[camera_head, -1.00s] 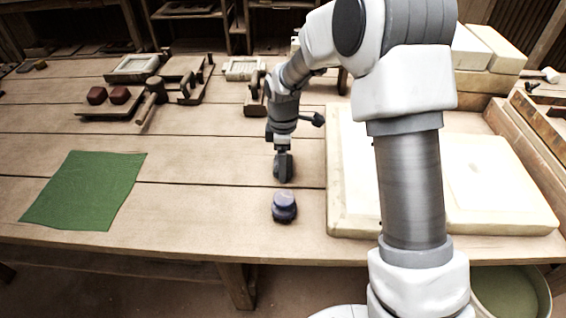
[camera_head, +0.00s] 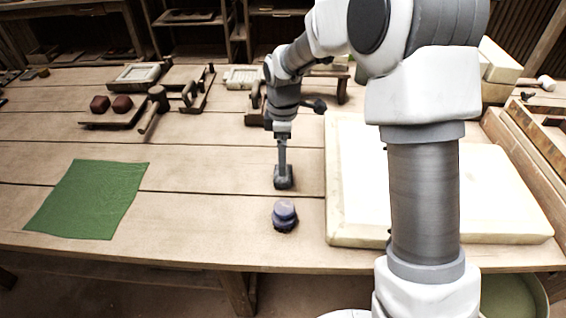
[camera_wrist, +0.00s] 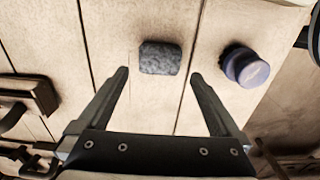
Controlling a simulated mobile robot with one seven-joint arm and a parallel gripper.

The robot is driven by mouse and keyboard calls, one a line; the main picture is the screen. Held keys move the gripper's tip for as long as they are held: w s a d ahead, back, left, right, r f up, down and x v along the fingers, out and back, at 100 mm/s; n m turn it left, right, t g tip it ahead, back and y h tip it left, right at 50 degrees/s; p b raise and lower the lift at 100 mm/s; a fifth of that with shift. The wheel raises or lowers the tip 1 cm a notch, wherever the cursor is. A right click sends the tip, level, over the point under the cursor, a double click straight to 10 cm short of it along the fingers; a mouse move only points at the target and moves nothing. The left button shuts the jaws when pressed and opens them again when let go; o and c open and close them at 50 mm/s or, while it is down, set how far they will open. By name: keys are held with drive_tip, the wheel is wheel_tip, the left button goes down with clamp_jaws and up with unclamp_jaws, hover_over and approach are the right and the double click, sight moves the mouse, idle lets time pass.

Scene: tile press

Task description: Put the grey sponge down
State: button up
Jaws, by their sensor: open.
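The grey sponge (camera_head: 284,181) lies on the wooden table, left of the cream slab. In the wrist view the sponge (camera_wrist: 161,57) is a dark, rough block, flat on the boards. My gripper (camera_head: 282,158) is over the sponge, fingers pointing down. In the wrist view my gripper (camera_wrist: 159,74) is open, with one finger on each side and a clear gap to the sponge. Nothing is held.
A purple round object (camera_head: 285,214) stands close to the sponge, nearer the table's front edge. A green cloth (camera_head: 88,199) lies at left. The cream slab (camera_head: 345,239) is at right. Bare boards lie between cloth and sponge.

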drive_tip(key=s+d+r+m+t+p, duration=0.1)
drive_tip(key=s+d+r+m, duration=0.15)
drive_tip(key=r, duration=0.45)
drive_tip(key=s+d+r+m+t, duration=0.1)
drive_tip(key=s+d+r+m, duration=0.15)
drive_tip(key=r, duration=0.45)
drive_tip(key=s+d+r+m+t, duration=0.1)
drive_tip(key=s+d+m, duration=0.3)
drive_tip(key=s, duration=0.6)
drive_tip(key=s+d+r+m+t, duration=0.2)
drive_tip(key=s+d+r+m, duration=0.2)
drive_tip(key=s+m, duration=0.4)
drive_tip(key=shift+s+d+r+m+t, duration=0.25)
drive_tip(key=shift+s+d, duration=0.4)
drive_tip(key=shift+s, duration=0.35)
wheel_tip(320, 180, up, 15)
drive_tip(key=p, duration=1.5)
